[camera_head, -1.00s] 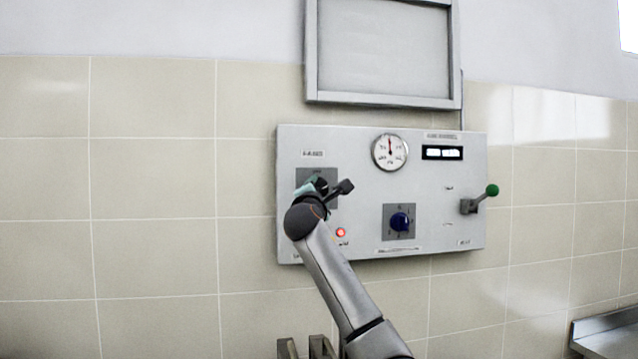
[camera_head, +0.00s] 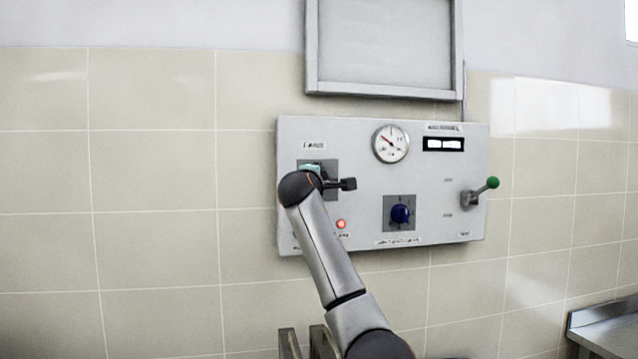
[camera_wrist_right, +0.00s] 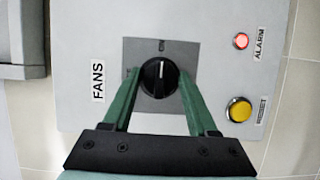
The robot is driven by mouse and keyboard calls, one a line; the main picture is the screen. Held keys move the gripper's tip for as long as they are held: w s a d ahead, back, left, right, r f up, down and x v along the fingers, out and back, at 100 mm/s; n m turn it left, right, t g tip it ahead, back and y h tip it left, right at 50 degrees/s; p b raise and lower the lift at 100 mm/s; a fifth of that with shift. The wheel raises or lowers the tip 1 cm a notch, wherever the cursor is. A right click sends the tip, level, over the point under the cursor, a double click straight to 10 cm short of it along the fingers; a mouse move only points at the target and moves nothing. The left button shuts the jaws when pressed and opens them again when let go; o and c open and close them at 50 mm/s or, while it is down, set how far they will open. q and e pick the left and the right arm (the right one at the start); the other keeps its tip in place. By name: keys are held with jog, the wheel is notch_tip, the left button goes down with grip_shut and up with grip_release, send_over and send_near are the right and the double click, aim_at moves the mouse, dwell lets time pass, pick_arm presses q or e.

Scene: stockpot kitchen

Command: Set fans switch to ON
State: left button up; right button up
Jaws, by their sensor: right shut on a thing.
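The fans switch is a black round knob (camera_wrist_right: 158,77) on a grey square plate beside the FANS label (camera_wrist_right: 97,80) in the right wrist view. Its white mark points up in that view, toward a small label at the plate's top edge that seems to read ON. My right gripper (camera_wrist_right: 160,76) has its green fingers on both sides of the knob and is shut on it. In the head view my right arm hides the knob; only part of its plate (camera_head: 331,165) and a bit of green finger show. My left gripper is not in view.
The grey wall panel (camera_head: 360,130) also carries a gauge (camera_head: 390,144), a blue knob (camera_head: 400,213), a green-tipped lever (camera_head: 480,190) and a lit red lamp (camera_head: 341,224). The wrist view shows a yellow button (camera_wrist_right: 239,109). A framed board (camera_head: 383,45) hangs above.

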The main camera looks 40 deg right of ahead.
dwell(0.3)
jog(key=o, duration=1.4)
jog(key=b+v, duration=0.5)
jog(key=v, duration=0.7)
jog(key=shift+s+a+r, duration=0.1)
jog(key=shift+a, duration=0.15)
